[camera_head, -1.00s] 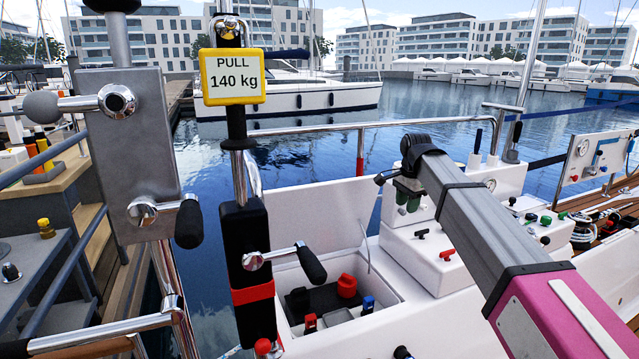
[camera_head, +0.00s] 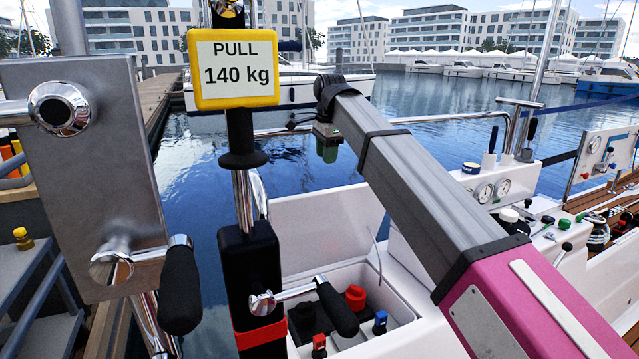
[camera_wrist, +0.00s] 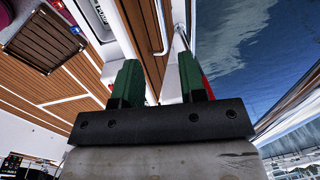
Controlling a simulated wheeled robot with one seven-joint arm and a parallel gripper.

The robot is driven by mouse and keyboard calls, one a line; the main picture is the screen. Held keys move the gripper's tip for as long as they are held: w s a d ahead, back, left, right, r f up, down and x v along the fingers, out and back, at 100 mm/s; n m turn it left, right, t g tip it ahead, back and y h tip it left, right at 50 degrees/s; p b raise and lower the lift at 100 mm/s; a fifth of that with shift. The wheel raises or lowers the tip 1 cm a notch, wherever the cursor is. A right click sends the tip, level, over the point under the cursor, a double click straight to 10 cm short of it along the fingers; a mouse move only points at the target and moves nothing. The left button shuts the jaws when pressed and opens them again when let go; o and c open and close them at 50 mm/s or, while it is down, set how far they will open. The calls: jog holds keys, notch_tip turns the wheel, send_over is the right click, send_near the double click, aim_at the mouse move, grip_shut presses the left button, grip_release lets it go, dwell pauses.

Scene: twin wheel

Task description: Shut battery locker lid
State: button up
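The battery locker (camera_head: 300,347) is an open white box at the lower middle of the head view, with a dark battery and red and blue parts inside. Its lid appears to be the white panel (camera_head: 335,228) standing raised behind the opening. A black post partly hides the lid and locker at the left. My gripper (camera_head: 327,150), with green fingers, points down in the air above the lid's top edge in the picture, apparently apart from it. In the wrist view its fingers (camera_wrist: 158,82) are spread with nothing between them.
The black post (camera_head: 250,265) with a crank handle (camera_head: 338,308) and a "PULL 140 kg" sign (camera_head: 236,68) stands in front of the locker. A grey metal box (camera_head: 85,180) with handles is at left. A chrome rail (camera_head: 440,118) runs behind. A white console with gauges (camera_head: 493,190) is at right.

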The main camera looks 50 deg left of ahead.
jog(key=f, duration=0.7)
jog(key=a+f, duration=0.1)
jog(key=f, duration=0.2)
jog(key=shift+w+a+f, duration=0.1)
jog(key=shift+w+f, duration=0.1)
jog(key=shift+f, duration=0.1)
grip_shut()
